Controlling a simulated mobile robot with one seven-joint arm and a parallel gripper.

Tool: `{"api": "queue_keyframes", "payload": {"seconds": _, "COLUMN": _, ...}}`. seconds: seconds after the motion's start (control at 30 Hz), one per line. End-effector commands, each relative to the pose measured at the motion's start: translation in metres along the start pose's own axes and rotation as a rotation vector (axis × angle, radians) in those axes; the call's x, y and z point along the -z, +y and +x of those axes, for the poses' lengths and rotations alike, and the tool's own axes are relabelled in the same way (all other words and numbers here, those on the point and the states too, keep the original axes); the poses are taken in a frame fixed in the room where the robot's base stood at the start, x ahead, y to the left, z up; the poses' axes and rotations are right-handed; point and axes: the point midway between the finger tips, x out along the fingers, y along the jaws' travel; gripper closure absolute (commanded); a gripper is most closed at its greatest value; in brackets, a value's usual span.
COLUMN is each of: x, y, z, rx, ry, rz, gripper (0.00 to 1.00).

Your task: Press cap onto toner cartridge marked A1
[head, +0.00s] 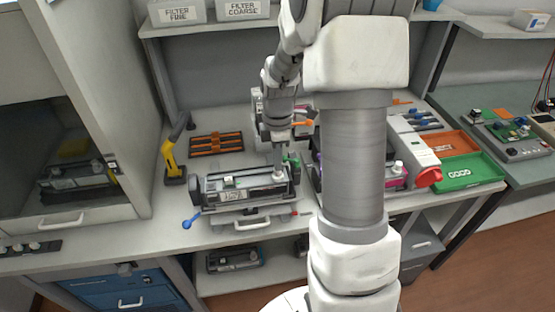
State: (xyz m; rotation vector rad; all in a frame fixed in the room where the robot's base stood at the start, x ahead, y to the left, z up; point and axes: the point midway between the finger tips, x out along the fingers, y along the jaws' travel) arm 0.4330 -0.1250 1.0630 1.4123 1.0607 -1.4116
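A dark grey toner cartridge (245,181) lies lengthwise in a holder on the bench, left of my arm. Its front label (236,196) is too small to read surely, so I cannot confirm the mark A1. My gripper (277,160) points down over the right end of this cartridge. A small pale piece (278,174), possibly the cap, shows right below the fingertips. I cannot tell whether it is held, touched or seated. The finger opening is too small to make out.
A blue-knobbed lever (191,220) sticks out front left of the holder. A yellow-handled tool (170,160) and an orange rack (215,143) stand behind. Right of my arm are a partly hidden magenta cartridge (397,184), an orange tray (453,144) and a green tray (481,181).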

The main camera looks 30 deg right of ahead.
Motion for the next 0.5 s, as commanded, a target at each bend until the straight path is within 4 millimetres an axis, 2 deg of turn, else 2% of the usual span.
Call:
{"api": "queue_keyframes", "payload": {"seconds": 0.33, "x": 0.001, "y": -0.001, "z": -0.001, "rx": 0.004, "ry": 0.002, "rz": -0.001, "gripper": 1.0}}
{"api": "queue_keyframes", "payload": {"seconds": 0.5, "x": 0.001, "y": -0.001, "z": -0.01, "rx": 0.003, "ry": 0.001, "rz": 0.0, "gripper": 1.0}}
